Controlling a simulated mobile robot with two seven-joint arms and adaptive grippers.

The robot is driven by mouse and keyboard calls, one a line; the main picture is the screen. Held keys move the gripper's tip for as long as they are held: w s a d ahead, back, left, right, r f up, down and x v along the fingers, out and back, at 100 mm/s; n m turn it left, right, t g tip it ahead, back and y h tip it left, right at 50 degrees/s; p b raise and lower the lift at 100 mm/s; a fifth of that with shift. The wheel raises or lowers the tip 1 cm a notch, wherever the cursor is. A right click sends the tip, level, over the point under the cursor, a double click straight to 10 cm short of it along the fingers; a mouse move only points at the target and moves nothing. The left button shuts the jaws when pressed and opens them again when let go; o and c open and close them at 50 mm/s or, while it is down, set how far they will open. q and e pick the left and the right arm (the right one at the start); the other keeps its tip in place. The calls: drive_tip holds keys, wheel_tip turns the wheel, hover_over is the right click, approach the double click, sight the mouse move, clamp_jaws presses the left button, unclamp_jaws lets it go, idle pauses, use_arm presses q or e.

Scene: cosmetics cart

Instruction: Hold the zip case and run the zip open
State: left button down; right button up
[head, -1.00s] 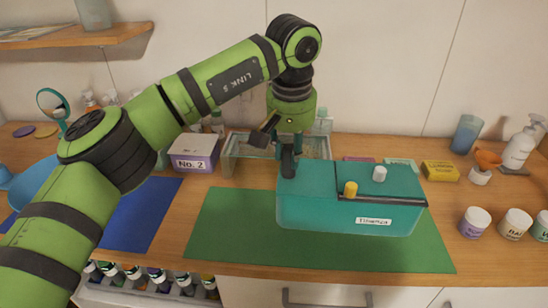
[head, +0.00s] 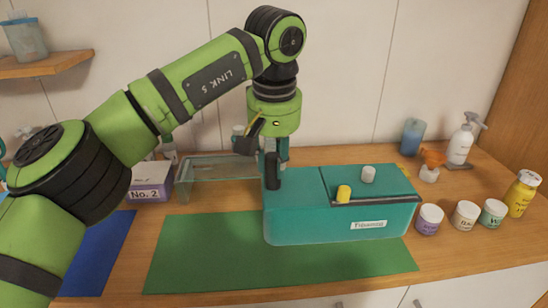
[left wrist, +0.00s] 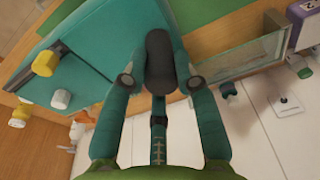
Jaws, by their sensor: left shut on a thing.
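The teal zip case (head: 300,215), a box-like body with a white label on its front, is over the green mat; I cannot tell whether it rests on it. A dark strip (head: 390,199) runs along its upper front edge, with a yellow knob (head: 343,193) at the strip's left end. A white knob (head: 368,174) stands on the top. My left gripper (head: 272,168) points down at the case's left rear end, shut on a dark upright grip. In the left wrist view this dark grip (left wrist: 160,60) sits between the fingers, beside the case (left wrist: 95,50). My right gripper is not in view.
The green mat (head: 190,255) has free room left of the case. Behind are a glass-sided tray (head: 215,168) and the "No. 2" box (head: 150,185). Several jars, including a purple-labelled one (head: 429,219), stand close to the case's right end. A spray bottle (head: 462,142) is behind them.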

use_arm(q)
drive_tip(key=w+a+f+b, duration=0.2)
drive_tip(key=w+a+f, duration=0.3)
drive_tip(key=a+f, duration=0.5)
drive_tip(key=shift+a+f, duration=0.15)
idle(0.7)
drive_tip(key=shift+s+f, duration=0.1)
drive_tip(key=shift+f, duration=0.05)
idle(0.7)
